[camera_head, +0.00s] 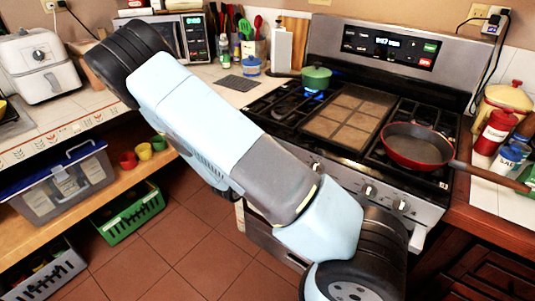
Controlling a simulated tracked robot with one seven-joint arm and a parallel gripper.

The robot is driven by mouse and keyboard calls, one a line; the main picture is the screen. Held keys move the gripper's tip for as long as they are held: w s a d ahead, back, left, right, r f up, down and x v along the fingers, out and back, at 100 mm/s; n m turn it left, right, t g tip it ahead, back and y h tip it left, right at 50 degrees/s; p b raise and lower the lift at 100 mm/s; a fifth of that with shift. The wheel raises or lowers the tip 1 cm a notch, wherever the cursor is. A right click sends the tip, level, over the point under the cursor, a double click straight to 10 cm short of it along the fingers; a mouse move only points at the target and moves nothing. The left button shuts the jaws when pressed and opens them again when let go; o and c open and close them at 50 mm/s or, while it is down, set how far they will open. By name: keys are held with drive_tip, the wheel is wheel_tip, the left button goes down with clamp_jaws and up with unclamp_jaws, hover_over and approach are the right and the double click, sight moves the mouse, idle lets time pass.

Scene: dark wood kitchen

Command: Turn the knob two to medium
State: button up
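The stove (455,187) stands at the right, with a row of round silver knobs on its front panel. One knob (401,206) shows near the right end, a second knob (369,191) just left of it, and a third knob (317,167) farther left above my arm. Which one is knob two, and how far each is turned, I cannot tell. My arm crosses the picture from upper left to bottom centre and hides part of the stove front. My gripper is not in view.
A green pot (316,77) sits over a blue flame on the back left burner. A red pan (417,146) rests at the front right, its wooden handle reaching over the counter (507,200).

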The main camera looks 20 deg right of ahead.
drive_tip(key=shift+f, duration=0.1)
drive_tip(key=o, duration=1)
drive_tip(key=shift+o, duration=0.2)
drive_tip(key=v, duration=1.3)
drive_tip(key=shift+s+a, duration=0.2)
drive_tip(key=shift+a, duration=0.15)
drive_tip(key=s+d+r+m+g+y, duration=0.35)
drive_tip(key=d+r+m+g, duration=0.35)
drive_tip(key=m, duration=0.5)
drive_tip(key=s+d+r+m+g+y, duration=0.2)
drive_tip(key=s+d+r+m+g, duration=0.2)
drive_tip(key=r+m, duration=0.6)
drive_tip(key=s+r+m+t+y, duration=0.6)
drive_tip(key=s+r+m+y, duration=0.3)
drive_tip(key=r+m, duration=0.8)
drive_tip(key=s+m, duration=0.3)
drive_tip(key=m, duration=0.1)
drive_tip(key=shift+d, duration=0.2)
